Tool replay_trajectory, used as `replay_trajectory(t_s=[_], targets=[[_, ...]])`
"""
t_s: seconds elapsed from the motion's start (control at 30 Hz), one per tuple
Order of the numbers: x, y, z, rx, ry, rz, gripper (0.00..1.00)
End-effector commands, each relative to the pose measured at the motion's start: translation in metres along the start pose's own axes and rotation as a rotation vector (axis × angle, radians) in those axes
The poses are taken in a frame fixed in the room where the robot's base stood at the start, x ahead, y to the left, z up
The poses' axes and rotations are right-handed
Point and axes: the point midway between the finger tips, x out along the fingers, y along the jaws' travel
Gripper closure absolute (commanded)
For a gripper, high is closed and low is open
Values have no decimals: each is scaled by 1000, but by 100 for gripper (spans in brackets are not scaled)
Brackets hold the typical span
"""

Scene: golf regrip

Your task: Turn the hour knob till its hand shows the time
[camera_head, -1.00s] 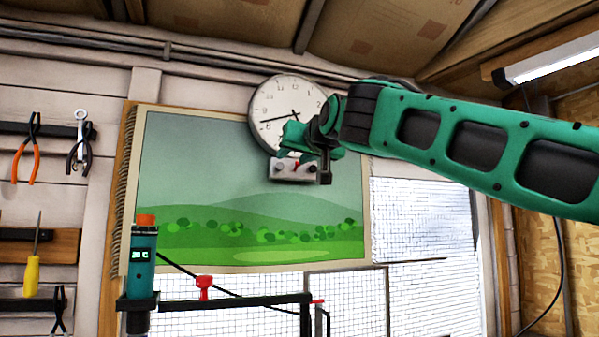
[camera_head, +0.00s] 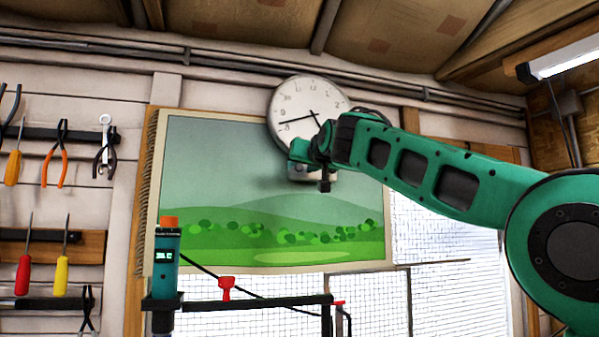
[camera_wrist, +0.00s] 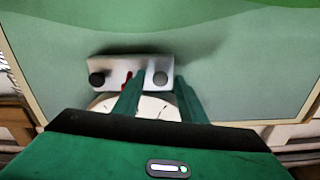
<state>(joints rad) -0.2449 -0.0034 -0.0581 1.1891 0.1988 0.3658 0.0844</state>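The white round clock (camera_head: 290,103) hangs on the wall; its long hand points left, between 8 and 9. In the wrist view, the plate (camera_wrist: 112,68) shows upside down with a black knob (camera_wrist: 97,79), a red pointer (camera_wrist: 127,78) and a grey knob (camera_wrist: 160,77). My gripper (camera_wrist: 160,80) is open, its green fingers on either side of the grey knob. Contact cannot be told.
A landscape picture (camera_head: 220,150) hangs behind and below the plate. A teal device (camera_head: 166,250) with a small unreadable display stands at lower left. Pliers (camera_head: 56,155) and screwdrivers (camera_head: 62,262) hang on the left wall. A lamp (camera_head: 570,58) is at upper right.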

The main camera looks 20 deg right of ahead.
Motion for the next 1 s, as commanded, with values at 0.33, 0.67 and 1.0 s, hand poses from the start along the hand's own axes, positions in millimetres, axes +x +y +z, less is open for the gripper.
replay_trajectory(t_s=[0.33, 0.67, 1.0], targets=[[0, 0, 0, 0, 0, 0, 100], [-1, 0, 0, -107, 0, 1, 100], [-1, 0, 0, -130, 0, 1, 100]])
